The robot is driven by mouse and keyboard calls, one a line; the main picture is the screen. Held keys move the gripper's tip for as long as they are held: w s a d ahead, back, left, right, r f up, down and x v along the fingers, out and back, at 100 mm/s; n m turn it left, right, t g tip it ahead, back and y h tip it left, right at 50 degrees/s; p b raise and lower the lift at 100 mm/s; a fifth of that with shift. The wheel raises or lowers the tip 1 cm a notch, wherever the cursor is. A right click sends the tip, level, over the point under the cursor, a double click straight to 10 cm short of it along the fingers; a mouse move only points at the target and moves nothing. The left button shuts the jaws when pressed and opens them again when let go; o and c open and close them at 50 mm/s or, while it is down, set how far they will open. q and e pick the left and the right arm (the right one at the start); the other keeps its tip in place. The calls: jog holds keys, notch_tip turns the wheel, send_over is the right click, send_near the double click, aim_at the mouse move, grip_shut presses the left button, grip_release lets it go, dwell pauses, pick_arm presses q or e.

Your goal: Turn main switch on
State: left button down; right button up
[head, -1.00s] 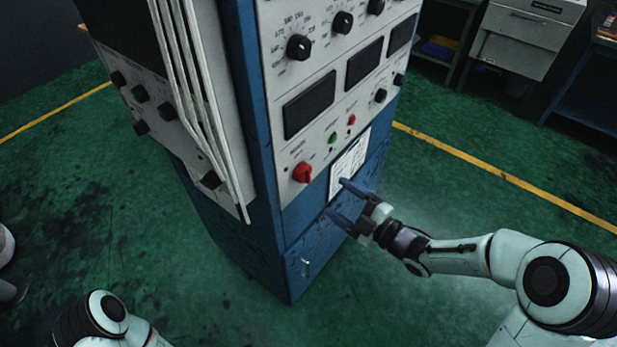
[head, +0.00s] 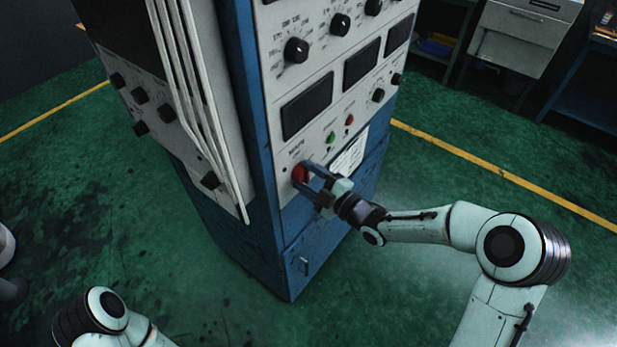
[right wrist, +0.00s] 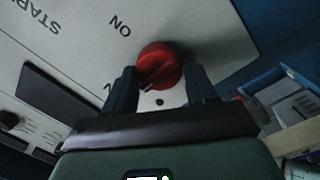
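The main switch is a red rotary knob (head: 299,173) low on the grey front panel of the blue cabinet, under a small printed label. In the right wrist view the red knob (right wrist: 160,64) shows near the middle, with the word ON printed beside it. My right gripper (head: 313,180) is at the knob. In the right wrist view the fingers of my right gripper (right wrist: 163,88) are apart, one on each side of the knob, with a narrow gap visible. I cannot tell whether the tips touch it. My left gripper is out of view.
The blue cabinet (head: 252,255) stands on a green floor. Green (head: 331,138) and red (head: 349,120) buttons sit above and right of the switch. Pale cables (head: 185,90) run down its left side. A grey cabinet (head: 525,40) stands back right. Floor to the right is open.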

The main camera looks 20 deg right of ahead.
jog(key=c, duration=0.5)
